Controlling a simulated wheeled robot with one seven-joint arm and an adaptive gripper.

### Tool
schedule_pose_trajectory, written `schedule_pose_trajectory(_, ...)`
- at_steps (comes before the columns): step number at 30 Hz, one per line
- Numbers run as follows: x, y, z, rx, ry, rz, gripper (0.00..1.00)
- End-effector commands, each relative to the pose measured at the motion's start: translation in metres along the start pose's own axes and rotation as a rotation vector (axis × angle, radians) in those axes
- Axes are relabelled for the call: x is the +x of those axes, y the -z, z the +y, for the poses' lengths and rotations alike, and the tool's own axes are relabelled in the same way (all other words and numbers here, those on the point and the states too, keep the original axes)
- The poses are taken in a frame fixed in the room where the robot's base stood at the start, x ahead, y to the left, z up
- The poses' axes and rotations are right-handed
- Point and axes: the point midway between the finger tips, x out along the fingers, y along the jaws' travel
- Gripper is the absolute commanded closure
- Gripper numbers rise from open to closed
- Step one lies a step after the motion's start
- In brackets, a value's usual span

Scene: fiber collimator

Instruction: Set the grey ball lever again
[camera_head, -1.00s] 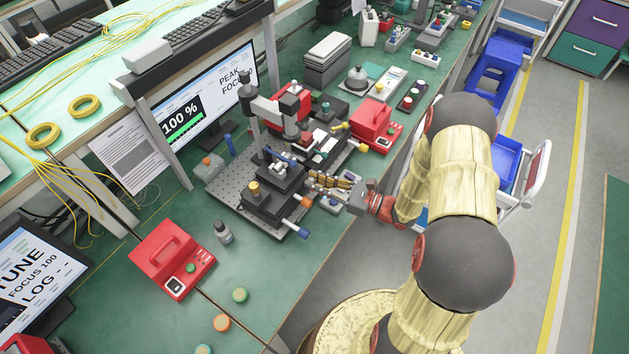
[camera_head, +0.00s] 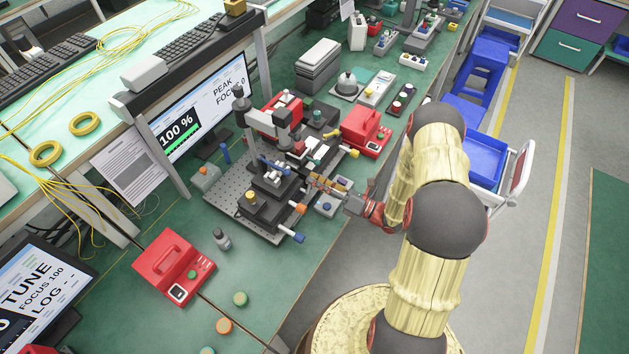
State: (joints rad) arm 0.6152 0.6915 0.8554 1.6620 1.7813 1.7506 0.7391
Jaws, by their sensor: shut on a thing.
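The fiber stage is a stack of dark blocks (camera_head: 266,205) on a grey perforated plate (camera_head: 222,196), with blue and orange knob ends towards the bench's front edge. My gripper (camera_head: 318,184) reaches in from the right, low over the plate. Its fingers are shut at the right side of the stack, on what looks like the grey ball lever. The lever is too small and too covered by the fingers to show its angle. A monitor (camera_head: 215,100) behind the stage reads "100 %" and "PEAK FOCUS 0".
A red instrument box (camera_head: 365,124) and a small grey box with buttons (camera_head: 332,203) stand close to my gripper. Another red box (camera_head: 165,262) and a small bottle (camera_head: 222,239) are at the front left.

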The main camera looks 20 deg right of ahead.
Motion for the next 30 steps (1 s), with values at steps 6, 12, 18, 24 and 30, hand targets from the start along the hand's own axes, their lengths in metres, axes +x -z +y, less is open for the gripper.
schedule_pose_trajectory(6,-0.0005,0.0018,-0.0009,0.051,0.000,-0.006,1.00)
schedule_pose_trajectory(12,-0.0007,0.0017,-0.0017,0.061,0.001,-0.008,1.00)
schedule_pose_trajectory(18,-0.0007,0.0016,-0.0020,0.060,0.002,-0.008,1.00)
schedule_pose_trajectory(24,-0.0006,0.0010,-0.0022,0.058,0.002,-0.009,0.74)
schedule_pose_trajectory(30,-0.0005,0.0001,-0.0022,0.055,0.002,-0.010,0.65)
